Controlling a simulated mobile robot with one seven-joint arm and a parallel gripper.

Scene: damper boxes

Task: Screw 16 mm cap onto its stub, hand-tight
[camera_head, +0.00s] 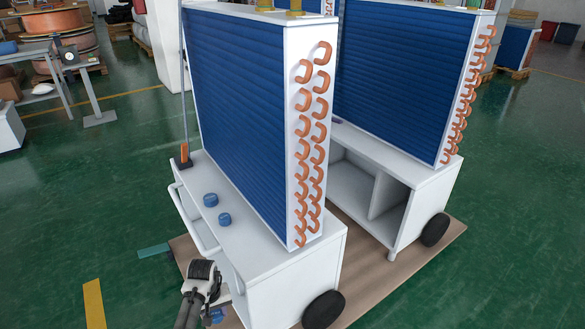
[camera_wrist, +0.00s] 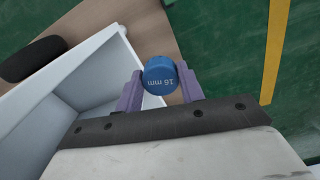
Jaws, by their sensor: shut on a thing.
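In the wrist view a blue round cap marked "16 mm" (camera_wrist: 159,77) sits between the two purple fingers of my gripper (camera_wrist: 160,92). The gripper is shut on it. In the head view my gripper (camera_head: 214,300) is low at the front left of the near white cart, beside its end. Two other blue caps (camera_head: 210,200) (camera_head: 224,219) lie on the cart's top ledge. The stub for the cap cannot be made out in either view.
The near white cart (camera_head: 270,262) carries a blue finned coil block (camera_head: 235,100) with copper bends (camera_head: 312,150). A handrail (camera_head: 195,222) runs along its left side. A second cart (camera_head: 405,215) stands behind on the right.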

